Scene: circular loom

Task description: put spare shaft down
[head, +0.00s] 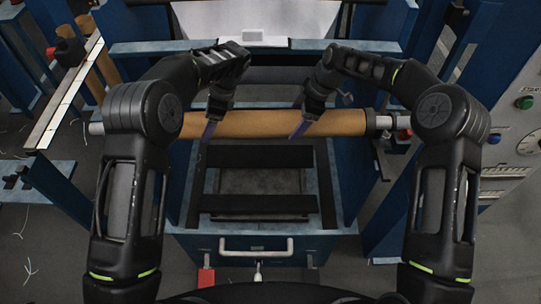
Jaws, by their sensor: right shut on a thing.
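The spare shaft (262,124) is a long brown roll with bare metal ends. It lies crosswise in front of me, level, over the blue machine frame. Its left metal end (97,128) shows beside my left arm and its right end (385,122) beside my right arm. My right gripper (301,130) is shut on the shaft right of its middle. My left gripper (210,128) is at the shaft left of its middle, fingers pointing down; whether its jaws are shut is hidden.
Below the shaft is a blue frame (255,244) with dark crossbars and a white handle (257,245). Blue posts stand on both sides. A grey control panel (515,150) with buttons is at the right. Another brown roll (108,68) is at the upper left.

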